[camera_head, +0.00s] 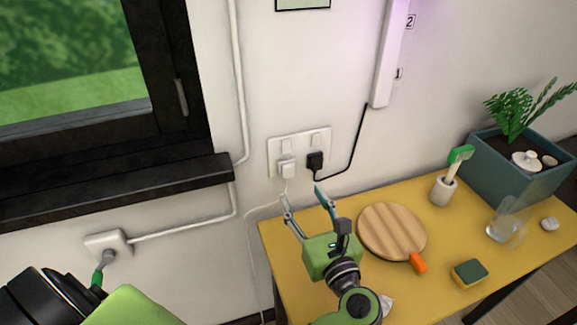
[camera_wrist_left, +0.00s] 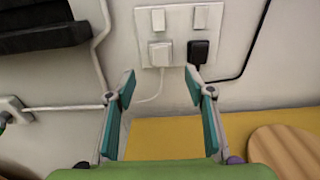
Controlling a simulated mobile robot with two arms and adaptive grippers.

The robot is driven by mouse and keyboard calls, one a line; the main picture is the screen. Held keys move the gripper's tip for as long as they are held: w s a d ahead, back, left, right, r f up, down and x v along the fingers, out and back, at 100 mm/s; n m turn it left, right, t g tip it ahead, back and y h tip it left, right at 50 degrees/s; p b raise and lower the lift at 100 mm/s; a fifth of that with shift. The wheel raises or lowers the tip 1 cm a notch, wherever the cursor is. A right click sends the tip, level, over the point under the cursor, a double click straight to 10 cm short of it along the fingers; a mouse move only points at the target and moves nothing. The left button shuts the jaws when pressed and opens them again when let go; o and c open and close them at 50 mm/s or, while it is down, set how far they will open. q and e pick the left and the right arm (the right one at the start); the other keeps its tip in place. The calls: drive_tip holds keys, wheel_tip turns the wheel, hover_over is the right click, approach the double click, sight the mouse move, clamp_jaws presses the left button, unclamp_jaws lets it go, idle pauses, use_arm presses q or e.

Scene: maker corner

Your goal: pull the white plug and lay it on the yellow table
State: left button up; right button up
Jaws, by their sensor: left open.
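The white plug (camera_head: 288,168) sits in the left socket of a white wall plate (camera_head: 325,140), with a thin white cable hanging down from it. It also shows in the left wrist view (camera_wrist_left: 160,54). My left gripper (camera_head: 303,194) is open and empty, its two fingers pointing at the wall plate. In the left wrist view the plug lies beyond and between the fingertips (camera_wrist_left: 160,72), with a gap and no visible contact. The yellow table (camera_head: 282,240) stands below the plate, against the wall. My right gripper is not in view.
A black plug (camera_head: 315,161) sits right beside the white one, close to the right fingertip's line. The table holds a round wooden board (camera_head: 390,230), a sponge (camera_head: 470,272), a brush holder (camera_head: 443,190), a clear glass (camera_head: 500,232) and a planter (camera_head: 495,175). Its left end looks mostly clear.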

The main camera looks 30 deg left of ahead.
sight(290, 172)
use_arm(q)
drive_tip(key=p+x, duration=0.1)
drive_tip(key=x, duration=0.2)
drive_tip(key=shift+w+a+r, duration=0.1)
drive_tip(key=shift+w+a, duration=0.2)
drive_tip(key=x, duration=0.3)
drive_tip(key=shift+w+a+f, duration=0.15)
drive_tip(key=shift+f, duration=0.1)
drive_tip(key=shift+w+a+b, duration=0.35)
drive_tip(key=shift+w+a, duration=0.1)
drive_tip(key=shift+w, duration=0.05)
drive_tip(key=shift+w+a+r, duration=0.1)
drive_tip(key=shift+w+a, duration=0.1)
drive_tip(key=shift+a, duration=0.05)
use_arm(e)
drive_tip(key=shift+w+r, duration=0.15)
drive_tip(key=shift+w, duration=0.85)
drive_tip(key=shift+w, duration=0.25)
use_arm(q)
drive_tip(key=shift+b, duration=0.5)
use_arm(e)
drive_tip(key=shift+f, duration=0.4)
